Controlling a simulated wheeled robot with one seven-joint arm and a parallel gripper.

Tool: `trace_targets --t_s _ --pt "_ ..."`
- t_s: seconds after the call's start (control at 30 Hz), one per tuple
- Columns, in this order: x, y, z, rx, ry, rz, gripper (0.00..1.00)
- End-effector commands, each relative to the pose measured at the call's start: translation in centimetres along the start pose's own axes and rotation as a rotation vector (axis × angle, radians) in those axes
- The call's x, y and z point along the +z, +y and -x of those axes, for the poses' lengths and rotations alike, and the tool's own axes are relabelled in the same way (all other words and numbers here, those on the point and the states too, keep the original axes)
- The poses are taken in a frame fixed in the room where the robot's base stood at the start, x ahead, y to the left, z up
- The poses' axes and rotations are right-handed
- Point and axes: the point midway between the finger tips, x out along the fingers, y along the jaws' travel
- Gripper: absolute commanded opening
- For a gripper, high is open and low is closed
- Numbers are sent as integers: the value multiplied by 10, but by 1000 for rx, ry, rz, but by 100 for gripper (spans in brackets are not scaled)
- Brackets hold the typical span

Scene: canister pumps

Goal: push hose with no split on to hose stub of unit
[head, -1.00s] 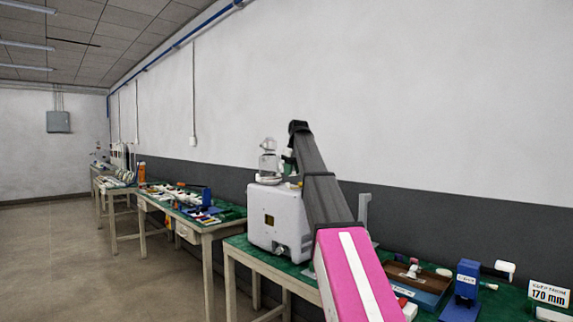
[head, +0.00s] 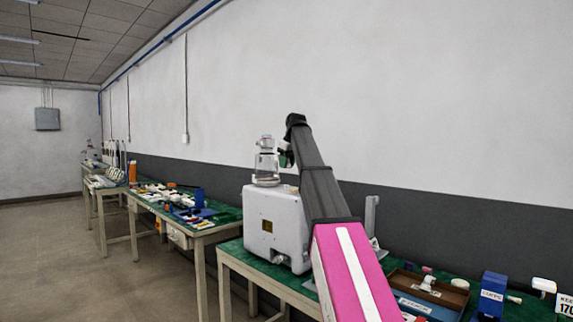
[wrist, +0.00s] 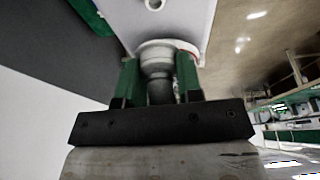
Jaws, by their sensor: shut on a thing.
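The white boxy unit (head: 276,222) stands on the green bench top, with a clear jar (head: 266,166) upright on top of it. My gripper (head: 287,158) is just right of the jar, partly hidden by my arm. In the wrist view my gripper (wrist: 158,78) has its green fingers on both sides of a pale grey, stepped round piece (wrist: 157,62), which looks like the jar seen from its top. The white unit (wrist: 185,15) lies beyond it, with a small round opening or stub (wrist: 154,4). I cannot make out a hose for certain.
Right of the unit are a brown tray (head: 432,290) with small parts and a blue block (head: 490,295). A second bench (head: 190,212) with many parts stands to the left. A wall runs behind the benches; the floor at left is clear.

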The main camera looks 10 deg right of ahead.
Motion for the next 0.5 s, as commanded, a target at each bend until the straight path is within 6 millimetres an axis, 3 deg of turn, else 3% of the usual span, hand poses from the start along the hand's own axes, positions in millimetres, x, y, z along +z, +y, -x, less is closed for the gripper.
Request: trace_targets --t_s 0.5 --pt "11 0 -32 -1 -1 0 5"
